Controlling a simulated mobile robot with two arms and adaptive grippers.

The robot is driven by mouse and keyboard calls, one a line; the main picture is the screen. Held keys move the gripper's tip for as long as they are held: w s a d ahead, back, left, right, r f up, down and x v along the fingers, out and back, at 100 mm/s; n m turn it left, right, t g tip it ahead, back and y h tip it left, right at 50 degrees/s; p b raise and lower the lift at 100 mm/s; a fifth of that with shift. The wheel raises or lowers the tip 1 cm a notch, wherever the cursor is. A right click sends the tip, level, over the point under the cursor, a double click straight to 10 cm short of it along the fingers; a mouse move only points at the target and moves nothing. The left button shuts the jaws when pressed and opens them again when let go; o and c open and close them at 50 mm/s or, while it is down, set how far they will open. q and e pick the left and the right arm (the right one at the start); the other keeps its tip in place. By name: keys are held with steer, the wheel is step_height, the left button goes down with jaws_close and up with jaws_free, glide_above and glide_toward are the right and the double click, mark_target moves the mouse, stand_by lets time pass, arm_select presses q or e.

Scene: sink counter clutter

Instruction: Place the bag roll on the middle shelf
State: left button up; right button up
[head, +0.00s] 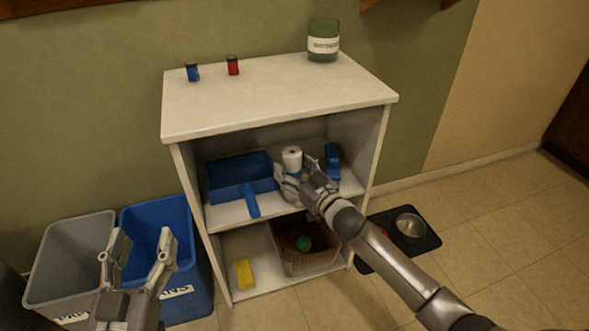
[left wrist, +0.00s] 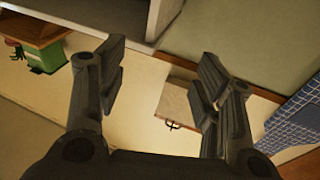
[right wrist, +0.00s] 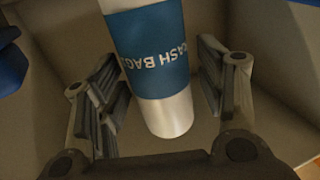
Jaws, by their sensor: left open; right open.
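The bag roll (head: 291,155) is a white cylinder with a blue label. It stands upright on the middle shelf (head: 228,214) of the white shelf unit, between a blue dustpan and a smaller blue item. In the right wrist view the roll (right wrist: 150,55) shows "TRASH BAGS" lettering upside down. My right gripper (head: 292,187) is open inside the shelf, its fingers on either side of the roll with visible gaps; its lower part is partly hidden in the head view. My left gripper (head: 140,262) is open and empty, low in front of the bins.
A blue dustpan (head: 238,178) lies left of the roll and a blue item (head: 332,160) right. Below are a bin with a green ball (head: 304,243) and a yellow sponge (head: 244,274). Grey (head: 70,255) and blue (head: 195,235) bins stand left. A green jar (head: 324,30) is on top.

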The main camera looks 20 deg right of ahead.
steer(key=shift+r, duration=0.1)
steer(key=shift+s, duration=0.15)
steer(key=p+v, duration=0.1)
steer(key=v, duration=0.4)
steer(key=shift+d+p, duration=0.1)
steer(key=shift+p, duration=0.25)
steer(key=m+g+h+p, duration=0.1)
steer(key=g+h, duration=0.1)
glide_toward(297, 172)
steer(key=s+a+f, duration=0.3)
steer(key=s, duration=0.3)
arm_select(q)
steer(key=s+a+f+g+y, duration=0.1)
steer(key=s+f+g, duration=0.1)
steer(key=f, duration=0.4)
steer(key=s+a+f+g+y, duration=0.1)
steer(key=s+a+f+g, duration=0.1)
steer(key=f+g, duration=0.3)
steer(key=shift+f+g+y, duration=0.3)
steer(key=shift+f, duration=0.35)
arm_select(e)
steer(key=s+a+g+h, duration=0.1)
steer(key=s+g, duration=0.3)
steer(key=s, duration=0.6)
steer(key=shift+s+a, duration=0.35)
steer(key=shift+a, duration=0.1)
